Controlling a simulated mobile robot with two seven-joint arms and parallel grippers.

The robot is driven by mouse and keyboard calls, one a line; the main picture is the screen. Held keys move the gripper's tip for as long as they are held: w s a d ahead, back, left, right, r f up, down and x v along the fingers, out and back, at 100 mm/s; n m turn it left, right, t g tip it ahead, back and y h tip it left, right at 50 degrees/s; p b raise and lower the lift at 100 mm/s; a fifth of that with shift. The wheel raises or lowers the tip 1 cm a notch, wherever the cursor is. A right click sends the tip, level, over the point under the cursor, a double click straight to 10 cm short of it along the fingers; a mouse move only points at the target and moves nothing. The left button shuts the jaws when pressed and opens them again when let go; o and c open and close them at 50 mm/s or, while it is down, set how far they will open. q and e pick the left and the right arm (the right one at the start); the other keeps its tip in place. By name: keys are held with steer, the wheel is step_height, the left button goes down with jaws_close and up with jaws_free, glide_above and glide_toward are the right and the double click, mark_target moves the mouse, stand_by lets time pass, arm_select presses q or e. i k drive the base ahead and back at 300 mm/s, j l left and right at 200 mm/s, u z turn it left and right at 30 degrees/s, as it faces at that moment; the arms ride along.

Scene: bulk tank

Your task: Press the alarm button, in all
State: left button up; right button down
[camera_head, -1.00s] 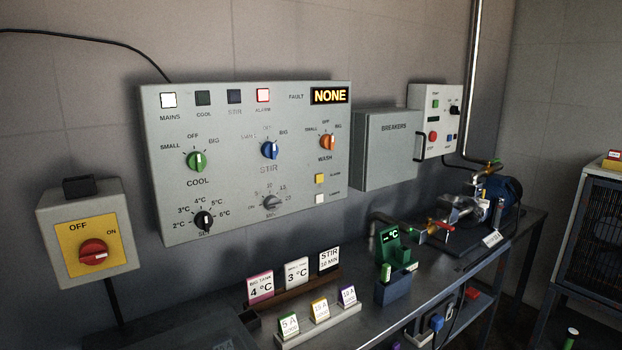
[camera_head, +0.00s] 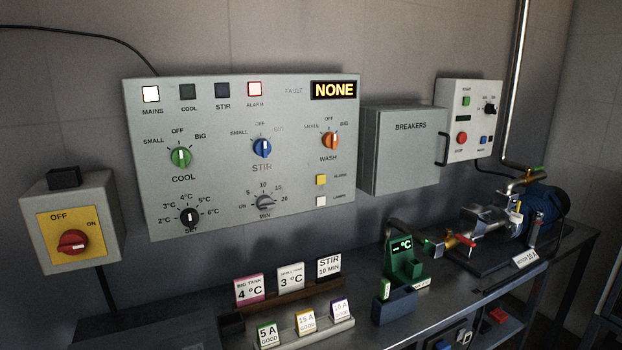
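The grey control panel (camera_head: 225,205) hangs on the wall. Its yellow button (camera_head: 321,180), with a small label beside it too blurred to read surely, sits at the lower right, above a white button (camera_head: 321,201). The ALARM lamp (camera_head: 254,89) in the top row is pale with a red rim and looks lit. The FAULT display (camera_head: 333,90) reads NONE. Neither of my grippers is in view.
A switch box with a red OFF/ON knob (camera_head: 73,243) is at left. The breakers box (camera_head: 412,150) and a smaller control box (camera_head: 470,120) are at right. Below, a bench holds label cards (camera_head: 290,277), a green thermometer device (camera_head: 404,262) and a pump (camera_head: 490,225).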

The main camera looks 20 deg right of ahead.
mark_target(320, 179)
steer(key=i+l+u, duration=0.1)
steer(key=l+u, duration=0.2)
steer(key=i+l+u, duration=0.1)
steer(key=l+u, duration=0.15)
steer(key=l, duration=0.3)
steer(key=i+l+u, duration=0.2)
steer(key=k+l, duration=0.05)
